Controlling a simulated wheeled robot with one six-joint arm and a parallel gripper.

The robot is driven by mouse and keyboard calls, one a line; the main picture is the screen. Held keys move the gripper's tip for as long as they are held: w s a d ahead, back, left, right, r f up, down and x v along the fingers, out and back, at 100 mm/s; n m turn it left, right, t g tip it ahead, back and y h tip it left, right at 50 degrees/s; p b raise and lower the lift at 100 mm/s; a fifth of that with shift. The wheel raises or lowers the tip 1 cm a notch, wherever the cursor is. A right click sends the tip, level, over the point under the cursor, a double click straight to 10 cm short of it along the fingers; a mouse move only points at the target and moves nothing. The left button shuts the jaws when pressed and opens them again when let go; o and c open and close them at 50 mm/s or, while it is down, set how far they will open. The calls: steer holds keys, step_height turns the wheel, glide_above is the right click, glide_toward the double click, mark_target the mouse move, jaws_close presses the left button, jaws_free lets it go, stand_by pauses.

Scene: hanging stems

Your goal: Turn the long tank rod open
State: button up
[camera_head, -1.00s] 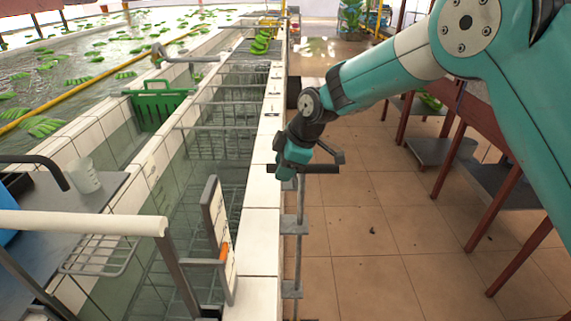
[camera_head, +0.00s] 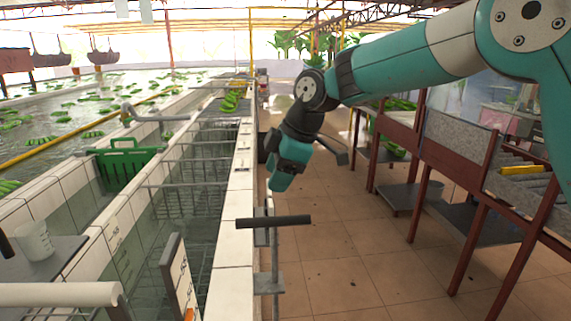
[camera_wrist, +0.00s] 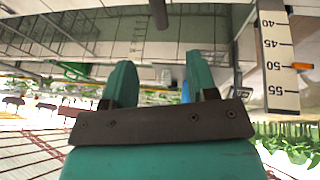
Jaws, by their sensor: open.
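The long tank rod (camera_head: 275,255) stands upright along the outer face of the tiled tank wall, held in grey brackets. Its dark T-handle (camera_head: 273,221) lies crosswise in the head view, one end over the wall top and the other over the floor side. My gripper (camera_head: 280,184) is above the handle and apart from it. In the wrist view my gripper (camera_wrist: 159,65) shows two teal fingers spread with nothing between them.
The water tank with wire racks and a green crate (camera_head: 122,160) lies left of the wall. A white depth gauge (camera_wrist: 277,60) shows in the wrist view. Red-legged tables (camera_head: 480,245) stand on the right. The tiled floor (camera_head: 345,245) between is clear.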

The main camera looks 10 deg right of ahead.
steer(key=v, duration=0.4)
steer(key=s+d+f+m, duration=0.2)
steer(key=s+m, duration=0.2)
steer(key=s, duration=0.6)
steer(key=s+d+f+m+g, duration=0.1)
steer(key=s+d+f+m, duration=0.1)
steer(key=s, duration=0.8)
steer(key=s+d+f+m+g, duration=0.1)
steer(key=s+d+m, duration=0.3)
steer(key=s, duration=0.6)
steer(key=shift+s+d+f+m, duration=0.2)
steer(key=shift+s+f+m, duration=0.15)
steer(key=shift+f+m, duration=0.35)
steer(key=shift+r, duration=0.1)
steer(key=shift+c, duration=1)
steer(key=shift+a, duration=0.1)
